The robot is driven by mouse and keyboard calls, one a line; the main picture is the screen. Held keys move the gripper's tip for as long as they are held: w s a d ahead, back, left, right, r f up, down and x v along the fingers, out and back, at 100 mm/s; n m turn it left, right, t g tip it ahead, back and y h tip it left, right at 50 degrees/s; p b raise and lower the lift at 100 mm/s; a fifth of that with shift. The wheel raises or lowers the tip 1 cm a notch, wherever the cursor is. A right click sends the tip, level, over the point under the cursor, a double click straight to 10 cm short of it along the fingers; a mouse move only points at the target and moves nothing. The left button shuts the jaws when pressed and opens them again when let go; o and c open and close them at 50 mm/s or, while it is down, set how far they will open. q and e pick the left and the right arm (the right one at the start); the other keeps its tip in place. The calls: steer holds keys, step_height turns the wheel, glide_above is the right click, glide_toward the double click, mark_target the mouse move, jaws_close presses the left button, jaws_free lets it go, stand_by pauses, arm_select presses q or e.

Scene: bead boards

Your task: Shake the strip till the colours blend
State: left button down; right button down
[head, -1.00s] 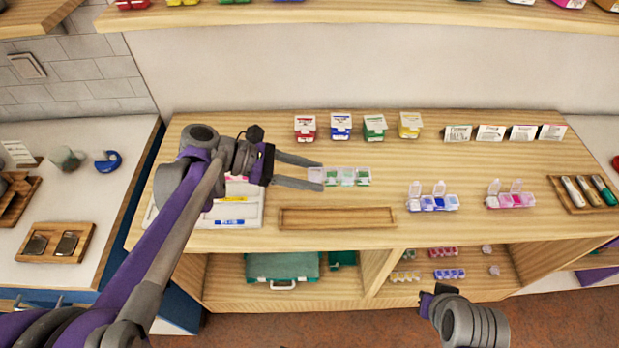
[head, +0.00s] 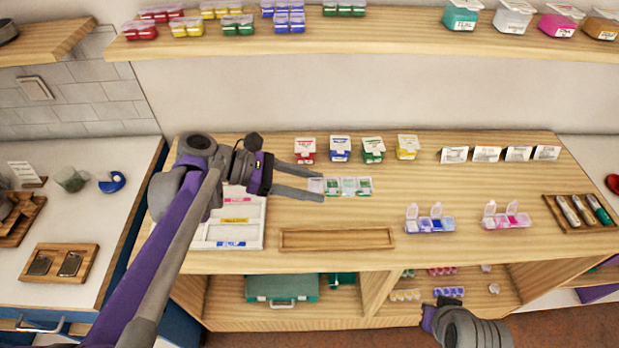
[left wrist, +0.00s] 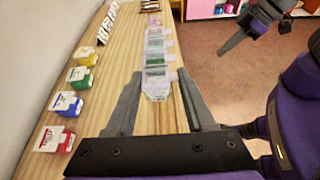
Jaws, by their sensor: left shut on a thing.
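A clear strip (head: 347,187) of small lidded compartments, with green contents in some of them, is held at its left end between the fingertips of my left gripper (head: 317,186). In the left wrist view the strip (left wrist: 155,65) runs away from the left gripper (left wrist: 160,93), whose fingers close on its near end. The lids look shut. The grains are too small to tell how evenly the colours are mixed. I cannot tell how high the strip is above the table. My right gripper (left wrist: 236,42) hangs off the front of the table, and its finger gap is unclear.
Red, blue, green and yellow tubs (head: 340,148) stand behind the strip. An empty wooden tray (head: 337,239) lies in front. Two strips with raised lids, one blue (head: 430,225) and one pink (head: 507,220), sit to the right. A white sorting tray (head: 256,212) lies under my left arm.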

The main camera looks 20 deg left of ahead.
arm_select(q)
step_height(320, 180, up, 4)
steer(key=shift+r, duration=0.1)
steer(key=f, duration=0.4)
steer(key=shift+s+d+f, duration=0.1)
steer(key=shift+s+f, duration=0.1)
steer(key=shift+f, duration=0.1)
steer(key=r, duration=0.4)
steer(key=shift+w+r, duration=0.2)
step_height(320, 180, down, 5)
steer(key=shift+s+r, duration=0.1)
steer(key=shift+s, duration=0.05)
